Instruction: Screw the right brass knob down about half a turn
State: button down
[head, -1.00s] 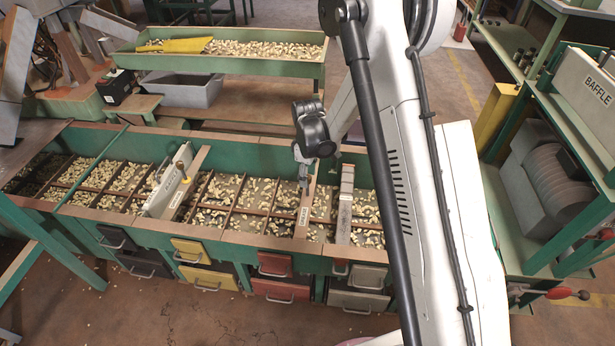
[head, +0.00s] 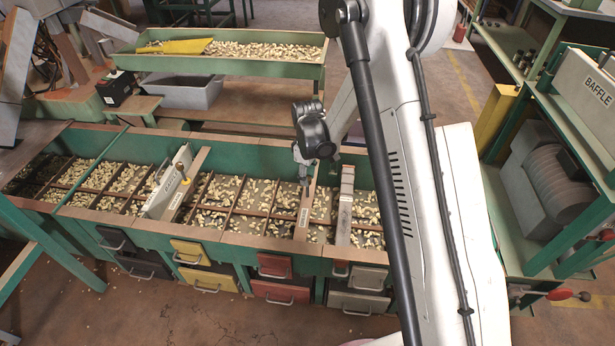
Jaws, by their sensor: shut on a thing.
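My gripper (head: 306,180) points down over the long green hopper bin (head: 225,238), at a narrow labelled board (head: 303,212) that crosses the bin right of its middle. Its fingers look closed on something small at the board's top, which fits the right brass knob. The fingers hide the knob, and it is too small to make out by itself. A second, pale labelled baffle plate (head: 168,190) stands tilted in the bin to the left.
A grey metal bar (head: 345,205) crosses the bin close to the right of my gripper. Thin brown dividers split the nut-filled bin. Coloured drawers (head: 205,278) line its front. A green trough of nuts (head: 225,66) and a grey tub (head: 182,90) stand behind.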

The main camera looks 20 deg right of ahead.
jog(key=m+b, duration=0.1)
jog(key=m, duration=0.3)
jog(key=m+b, duration=0.1)
jog(key=m, duration=0.3)
jog(key=shift+m, duration=0.3)
jog(key=m, duration=0.4)
jog(key=shift+m+b, duration=0.3)
jog(key=shift+b, duration=0.05)
jog(key=m, duration=0.4)
jog(key=m+b, duration=0.1)
jog(key=m, duration=0.8)
jog(key=shift+m, duration=0.3)
jog(key=m, duration=0.4)
jog(key=shift+m+b, duration=0.3)
jog(key=shift+m, duration=1.9)
